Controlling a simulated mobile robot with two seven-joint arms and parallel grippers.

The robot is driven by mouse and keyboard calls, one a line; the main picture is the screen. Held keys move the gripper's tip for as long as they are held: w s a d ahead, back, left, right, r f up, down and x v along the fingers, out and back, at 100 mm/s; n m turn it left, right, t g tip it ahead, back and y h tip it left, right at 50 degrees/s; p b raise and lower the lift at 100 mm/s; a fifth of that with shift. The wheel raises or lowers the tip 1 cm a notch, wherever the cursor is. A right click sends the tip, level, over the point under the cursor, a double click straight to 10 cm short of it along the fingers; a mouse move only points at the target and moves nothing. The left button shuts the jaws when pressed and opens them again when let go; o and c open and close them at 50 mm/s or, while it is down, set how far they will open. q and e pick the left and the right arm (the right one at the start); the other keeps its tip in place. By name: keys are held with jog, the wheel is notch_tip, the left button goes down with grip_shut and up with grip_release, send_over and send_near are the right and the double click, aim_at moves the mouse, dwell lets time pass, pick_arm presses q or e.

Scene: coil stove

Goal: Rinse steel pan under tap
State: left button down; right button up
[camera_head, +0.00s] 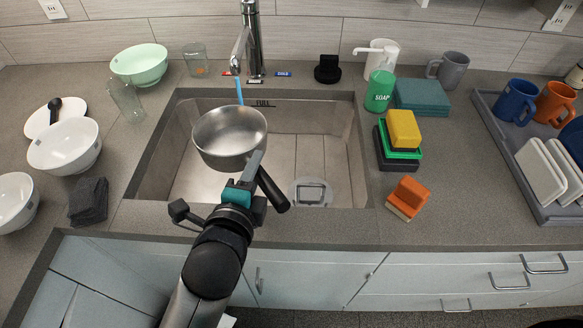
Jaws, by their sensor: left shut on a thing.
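The steel pan (231,136) is held over the left part of the sink (355,160), its open top facing up. My left gripper (246,186) is shut on the pan's handle, near the sink's front edge; the black handle end (273,191) sticks out to the right. The tap (250,42) stands behind the sink. My right gripper is out of view.
Right of the sink stand a green soap bottle (380,91), stacked sponges (403,130), an orange sponge (409,194) and a dish rack (510,160) with mugs and plates. White bowls (66,145), a mint bowl (140,65) and glasses stand at left. The sink's right half is mostly free.

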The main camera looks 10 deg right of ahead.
aim_at(263, 149)
pick_arm(q)
jog(key=s+d+f+m+h, duration=0.1)
jog(key=s+d+m+h, duration=0.15)
jog(key=d, duration=0.55)
jog(key=shift+n, duration=0.35)
jog(key=w+a+b, duration=0.1)
jog(key=w+a, duration=0.1)
jog(key=w, duration=0.1)
jog(key=w+a+f+b, duration=0.1)
jog(key=w+a, duration=0.1)
jog(key=w, duration=0.1)
jog(key=w+a+f+b, duration=0.1)
jog(key=w+a, duration=0.1)
jog(key=w, duration=0.2)
jog(key=shift+f+b, duration=0.1)
jog(key=shift+b, duration=0.3)
jog(key=shift+w+a+f, duration=0.15)
jog(key=shift+w+a, duration=0.15)
jog(key=shift+w, duration=0.25)
jog(key=shift+w+a+f, duration=0.1)
jog(key=shift+w+a, duration=0.15)
jog(key=shift+w, duration=0.3)
jog(key=s+d+p, duration=0.3)
jog(key=s, duration=0.4)
jog(key=shift+d, duration=0.4)
